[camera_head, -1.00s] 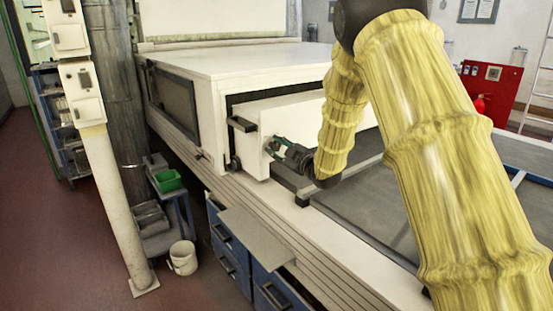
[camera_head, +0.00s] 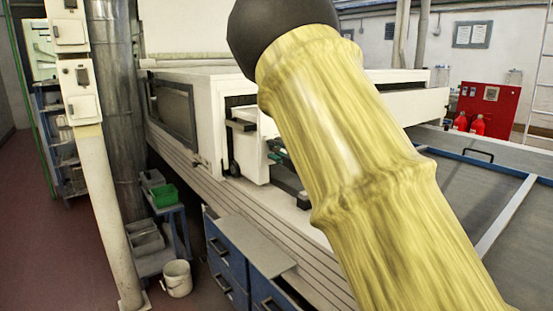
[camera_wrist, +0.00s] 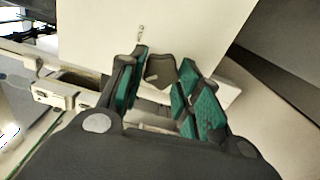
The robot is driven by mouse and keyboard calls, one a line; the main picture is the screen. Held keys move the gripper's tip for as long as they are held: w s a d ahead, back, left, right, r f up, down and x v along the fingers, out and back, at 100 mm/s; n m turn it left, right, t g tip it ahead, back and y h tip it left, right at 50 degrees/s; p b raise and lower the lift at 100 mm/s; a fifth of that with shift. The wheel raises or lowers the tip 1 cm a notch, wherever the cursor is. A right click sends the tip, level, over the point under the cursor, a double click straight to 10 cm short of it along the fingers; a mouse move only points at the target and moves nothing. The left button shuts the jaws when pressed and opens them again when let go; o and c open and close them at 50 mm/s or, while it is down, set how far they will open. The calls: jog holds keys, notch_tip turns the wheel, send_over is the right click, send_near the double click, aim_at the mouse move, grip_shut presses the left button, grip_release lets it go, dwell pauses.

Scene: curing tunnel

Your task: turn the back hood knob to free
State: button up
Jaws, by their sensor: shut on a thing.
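The back hood knob (camera_wrist: 160,71) is a dark grey, rounded piece on the white hood panel (camera_wrist: 195,30) in the wrist view. My gripper (camera_wrist: 162,62) has its green-padded fingers on either side of the knob, shut on it. A small dark mark shows on the panel just above the knob; I cannot read it. In the head view the white hood (camera_head: 205,78) stands at the middle, and only a bit of my gripper (camera_head: 276,152) shows beside its end panel. My yellow-sleeved arm hides the knob there.
A grey bed with a blue frame (camera_head: 500,215) stretches to the right. Blue drawers (camera_head: 228,255) and a grey shelf (camera_head: 250,240) are below the hood. A white bucket (camera_head: 177,278), a small cart with a green bin (camera_head: 164,195) and a post (camera_head: 110,215) stand left.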

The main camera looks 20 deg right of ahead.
jog(key=shift+a+f+n+b, duration=0.2)
jog(key=shift+n+b, duration=0.25)
jog(key=shift+n, duration=0.15)
jog(key=o, duration=1)
jog(key=shift+d, duration=0.1)
jog(key=shift+r, duration=0.1)
jog(key=shift+s, duration=0.1)
jog(key=v, duration=1.2)
